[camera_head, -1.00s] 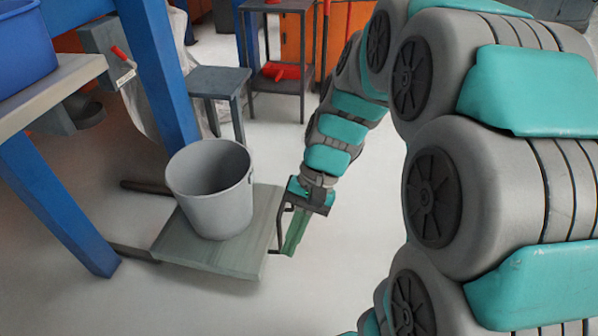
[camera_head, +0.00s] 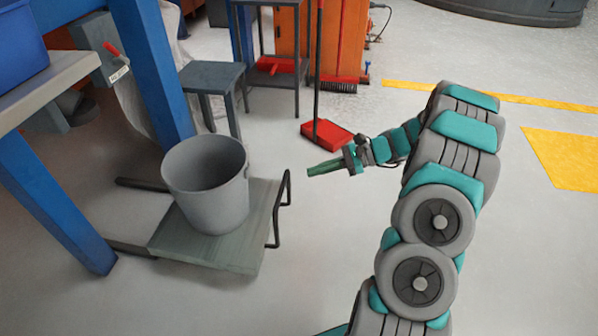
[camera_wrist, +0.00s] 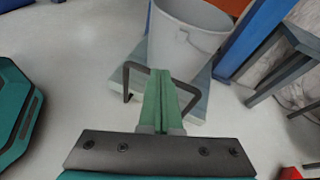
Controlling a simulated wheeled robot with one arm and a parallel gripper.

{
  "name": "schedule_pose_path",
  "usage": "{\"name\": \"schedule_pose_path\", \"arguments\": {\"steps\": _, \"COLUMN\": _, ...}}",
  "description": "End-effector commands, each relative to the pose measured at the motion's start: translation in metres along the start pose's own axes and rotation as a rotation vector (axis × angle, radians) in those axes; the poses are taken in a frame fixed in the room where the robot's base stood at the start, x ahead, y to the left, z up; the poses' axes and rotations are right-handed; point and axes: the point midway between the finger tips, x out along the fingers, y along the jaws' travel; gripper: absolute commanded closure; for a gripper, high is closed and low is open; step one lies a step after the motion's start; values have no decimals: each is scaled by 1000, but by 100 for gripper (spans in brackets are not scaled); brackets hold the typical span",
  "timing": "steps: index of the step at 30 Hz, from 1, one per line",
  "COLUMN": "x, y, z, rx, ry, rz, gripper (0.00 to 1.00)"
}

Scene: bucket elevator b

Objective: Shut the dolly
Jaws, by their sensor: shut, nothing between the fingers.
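The dolly (camera_head: 240,250) is a flat grey-green platform on the floor, with a dark bent-bar handle (camera_head: 283,207) at its right edge. Two dark rails (camera_head: 131,249) show beyond its left side, toward the blue bench frame. A grey bucket (camera_head: 207,190) stands upright on the platform. My gripper (camera_head: 309,171) has green fingers, shut and empty, above and to the right of the handle in the head view, apart from it. In the wrist view the fingers (camera_wrist: 161,75) point toward the dolly (camera_wrist: 197,104) and cover the middle of the handle (camera_wrist: 128,80).
A blue-legged bench (camera_head: 50,200) with a blue bin (camera_head: 18,45) stands at the left. A grey stool (camera_head: 212,78) is behind the bucket. A red dustpan (camera_head: 328,135) and broom (camera_head: 340,84) are behind my gripper.

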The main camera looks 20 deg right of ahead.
Motion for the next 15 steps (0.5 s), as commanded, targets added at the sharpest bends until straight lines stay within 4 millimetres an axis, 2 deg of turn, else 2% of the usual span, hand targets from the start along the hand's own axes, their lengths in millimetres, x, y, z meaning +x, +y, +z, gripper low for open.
{"name": "schedule_pose_path", "arguments": {"steps": 1, "x": -10, "y": -8, "z": -19, "rx": 43, "ry": -24, "rz": -45, "gripper": 100}}
{"name": "schedule_pose_path", "arguments": {"steps": 6, "x": -40, "y": -28, "z": -62, "rx": 146, "ry": -89, "rz": -170, "gripper": 100}}
{"name": "schedule_pose_path", "arguments": {"steps": 10, "x": -55, "y": -34, "z": -84, "rx": 195, "ry": -124, "rz": -229, "gripper": 100}}
{"name": "schedule_pose_path", "arguments": {"steps": 15, "x": -60, "y": -38, "z": -93, "rx": 216, "ry": -139, "rz": -257, "gripper": 100}}
